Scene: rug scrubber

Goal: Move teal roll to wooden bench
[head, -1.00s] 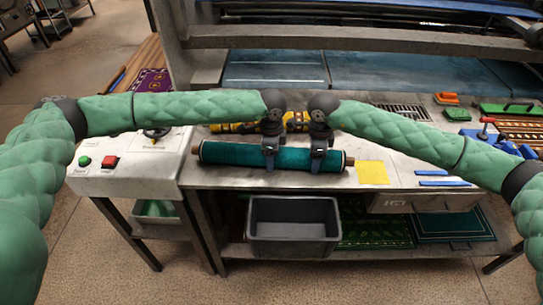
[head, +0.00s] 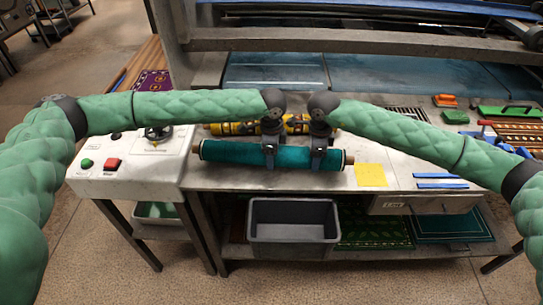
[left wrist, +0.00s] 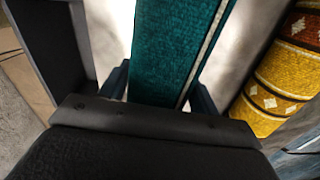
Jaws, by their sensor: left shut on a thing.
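The teal roll (head: 225,151) lies lengthwise over the front of the grey metal table, with brown ends showing. My left gripper (head: 270,158) is shut on it near its middle. The left wrist view shows the roll (left wrist: 175,50) between my left gripper's two fingers (left wrist: 158,95). My right gripper (head: 318,158) is at the roll just right of the left one, fingers down around it; its grip is unclear. Whether the roll touches the table is hard to tell. The wooden bench (head: 150,54) is at the back left, partly hidden by my left arm.
A yellow patterned roll (head: 222,129) lies close behind. A control panel (head: 140,165) with buttons stands at the left. A purple rug (head: 153,83) lies on the bench. A yellow sheet (head: 370,175) and blue strips (head: 440,181) lie right. A grey bin (head: 293,253) sits below.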

